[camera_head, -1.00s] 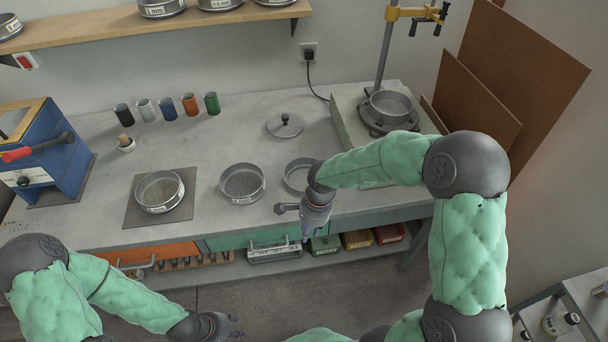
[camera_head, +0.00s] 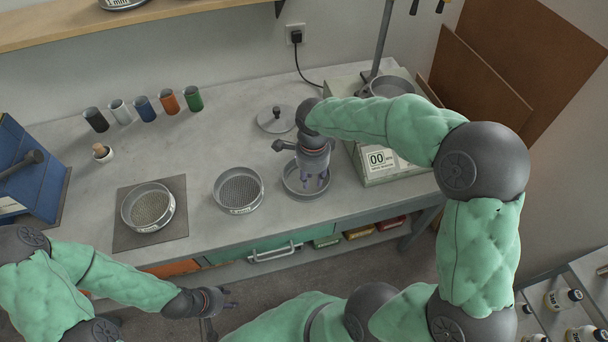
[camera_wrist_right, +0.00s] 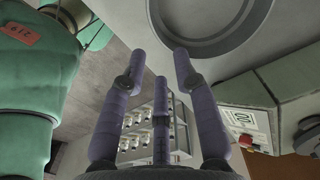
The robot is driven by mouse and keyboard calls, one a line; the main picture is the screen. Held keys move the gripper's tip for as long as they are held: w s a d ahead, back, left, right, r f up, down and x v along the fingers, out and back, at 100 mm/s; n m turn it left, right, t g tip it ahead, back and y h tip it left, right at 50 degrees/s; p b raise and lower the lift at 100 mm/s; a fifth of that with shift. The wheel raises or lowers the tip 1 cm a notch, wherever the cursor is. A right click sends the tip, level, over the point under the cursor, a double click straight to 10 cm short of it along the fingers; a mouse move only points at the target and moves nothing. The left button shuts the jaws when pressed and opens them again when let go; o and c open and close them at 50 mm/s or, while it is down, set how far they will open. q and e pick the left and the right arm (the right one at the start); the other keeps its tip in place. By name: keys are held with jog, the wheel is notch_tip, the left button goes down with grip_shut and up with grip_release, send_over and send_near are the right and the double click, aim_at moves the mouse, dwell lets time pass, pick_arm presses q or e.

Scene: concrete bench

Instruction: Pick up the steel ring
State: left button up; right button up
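A round, shallow grey metal ring (camera_head: 290,189), which I take to be the steel ring, lies on the bench near its front edge, right of the two mesh sieves. I cannot tell whether it has a floor. My right gripper (camera_head: 316,182) points down over it, partly hiding it. In the right wrist view the ring (camera_wrist_right: 208,48) fills the top, and the three purple fingers of my right gripper (camera_wrist_right: 160,62) are spread and empty. My left gripper (camera_head: 230,298) is in front of the bench, away from the ring, with its fingers apart and empty.
A mesh sieve (camera_head: 238,209) stands left of the ring, another sieve (camera_head: 148,226) on a dark mat (camera_head: 125,236). A lid (camera_head: 275,124) lies behind. A scale (camera_head: 388,171) bearing a pan is to the right. Several coloured cups stand further back.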

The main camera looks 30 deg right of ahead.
aim_at(311, 195)
notch_tip(311, 195, down, 4)
jog(key=shift+f+b, duration=0.2)
jog(key=shift+b, duration=0.4)
notch_tip(311, 195, down, 5)
jog(key=shift+b, duration=1.15)
grip_shut()
